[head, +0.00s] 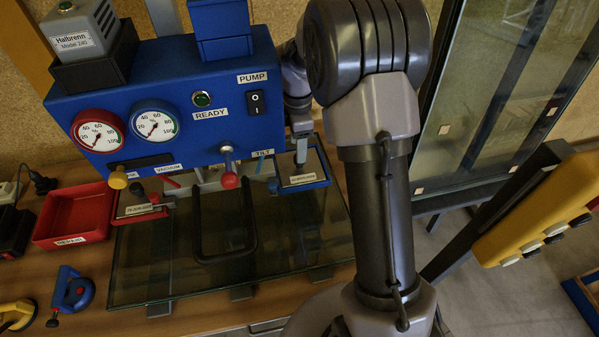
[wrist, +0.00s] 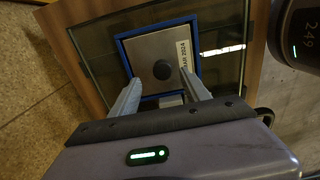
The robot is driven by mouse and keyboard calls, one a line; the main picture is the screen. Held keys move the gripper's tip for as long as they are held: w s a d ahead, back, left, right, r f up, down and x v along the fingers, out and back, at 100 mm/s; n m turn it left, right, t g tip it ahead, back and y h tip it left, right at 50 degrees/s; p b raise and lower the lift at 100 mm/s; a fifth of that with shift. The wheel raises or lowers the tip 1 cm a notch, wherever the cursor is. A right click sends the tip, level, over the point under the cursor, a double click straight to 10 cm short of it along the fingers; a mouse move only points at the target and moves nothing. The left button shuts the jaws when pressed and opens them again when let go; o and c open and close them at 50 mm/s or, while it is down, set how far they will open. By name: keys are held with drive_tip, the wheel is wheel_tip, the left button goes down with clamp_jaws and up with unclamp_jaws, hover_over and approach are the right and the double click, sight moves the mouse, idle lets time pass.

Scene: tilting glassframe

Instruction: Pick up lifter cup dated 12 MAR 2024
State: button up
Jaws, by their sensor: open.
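A lifter cup with a blue rim, grey top and dark round knob (wrist: 162,69) lies below my gripper (wrist: 162,92) in the wrist view. Its white label reads "MAR 2024"; the start is hidden or unclear. In the head view this blue-rimmed cup (head: 303,181) rests on the glass pane (head: 275,240), right of the blue pump box. My gripper is open, its two fingers on either side below the knob in the picture, with nothing held. A second cup with a red rim (head: 140,208) sits at the left of the pane; its label is too small to read surely.
The blue pump box (head: 170,120) with gauges and levers stands behind the pane. A red tray (head: 75,215) and a blue suction cup (head: 72,292) are at left. A dark U-shaped handle (head: 225,255) is over the pane. A tall glass sheet (head: 500,90) leans at right.

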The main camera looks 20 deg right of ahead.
sight(299, 166)
drive_tip(key=f, duration=0.1)
drive_tip(key=f+b, duration=0.1)
drive_tip(key=f, duration=0.1)
drive_tip(key=f+b, duration=0.1)
drive_tip(key=f, duration=0.1)
drive_tip(key=shift+s+a, duration=0.1)
drive_tip(key=shift+s, duration=0.2)
drive_tip(key=shift+r, duration=0.15)
clamp_jaws()
idle(0.7)
